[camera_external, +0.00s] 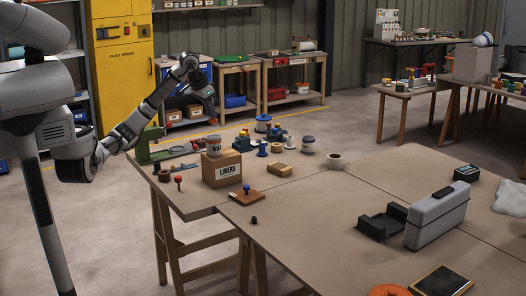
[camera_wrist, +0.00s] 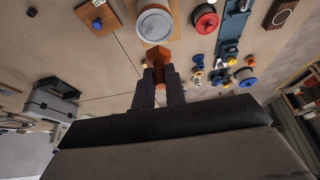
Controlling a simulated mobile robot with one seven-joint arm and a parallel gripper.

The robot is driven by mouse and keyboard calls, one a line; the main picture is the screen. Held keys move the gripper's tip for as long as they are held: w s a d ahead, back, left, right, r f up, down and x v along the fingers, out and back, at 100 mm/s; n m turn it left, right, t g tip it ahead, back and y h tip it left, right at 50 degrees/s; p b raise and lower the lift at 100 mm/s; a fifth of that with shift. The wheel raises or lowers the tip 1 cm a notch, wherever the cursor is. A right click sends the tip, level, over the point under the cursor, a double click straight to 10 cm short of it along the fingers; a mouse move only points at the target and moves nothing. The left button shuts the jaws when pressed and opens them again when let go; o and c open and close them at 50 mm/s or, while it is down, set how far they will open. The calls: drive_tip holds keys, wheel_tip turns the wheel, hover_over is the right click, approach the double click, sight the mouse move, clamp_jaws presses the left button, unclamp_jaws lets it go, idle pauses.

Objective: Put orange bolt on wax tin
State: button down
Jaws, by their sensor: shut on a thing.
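My gripper (camera_wrist: 160,80) is shut on the orange bolt (camera_wrist: 158,56), whose broad head shows beyond the fingertips in the wrist view. In the wrist view a round tin lid (camera_wrist: 155,24) lies just beyond the bolt's head; contact is not clear. A similar tin (camera_external: 308,145) stands farther right on the table. The tin labels are too small to read surely.
Spools and a cardboard block (camera_external: 279,170) lie to the right.

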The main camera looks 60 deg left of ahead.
sight(210, 119)
drive_tip(key=shift+f+p, duration=0.3)
drive_tip(key=shift+f, duration=2.5)
drive_tip(key=shift+f, duration=0.1)
drive_tip(key=c, duration=1.5)
unclamp_jaws()
drive_tip(key=shift+o, duration=0.2)
drive_tip(key=shift+r, duration=0.25)
drive_tip(key=v, duration=1.1)
drive_tip(key=shift+s+r+b, duration=0.25)
drive_tip(key=shift+r+b, duration=0.1)
drive_tip(key=shift+b, duration=0.05)
